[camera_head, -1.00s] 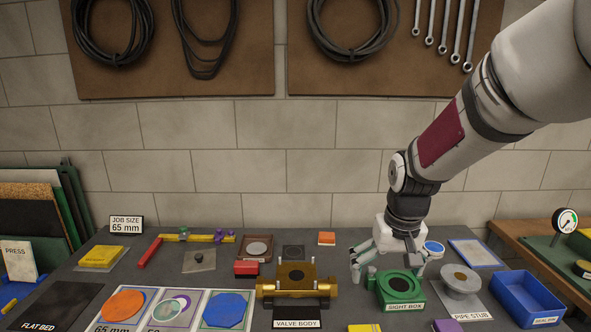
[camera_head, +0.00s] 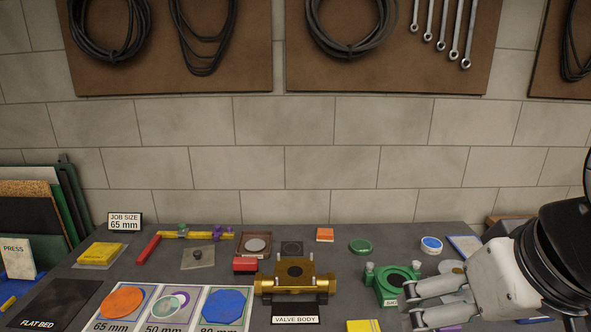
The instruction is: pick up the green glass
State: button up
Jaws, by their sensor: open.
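A small round green disc (camera_head: 361,246), which looks like the green glass, lies flat on the dark bench behind the green sight box (camera_head: 393,285). The sight box has a dark round opening and pale knobs. My gripper (camera_head: 420,304) is at the lower right, in front of the sight box's right side, with its fingers pointing left. It is open with nothing visible between the fingers, and well apart from the green disc. It covers part of the sight box label.
A brass valve body (camera_head: 293,286) stands left of the sight box. A white-rimmed blue disc (camera_head: 431,245) lies right of the green disc. My arm hides much of the right end of the bench.

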aim_at(361, 246)
jog(key=i+z, duration=0.4)
jog(key=i, duration=0.3)
jog(key=i+j+z, duration=0.15)
jog(key=i+z, duration=0.3)
jog(key=i, duration=0.25)
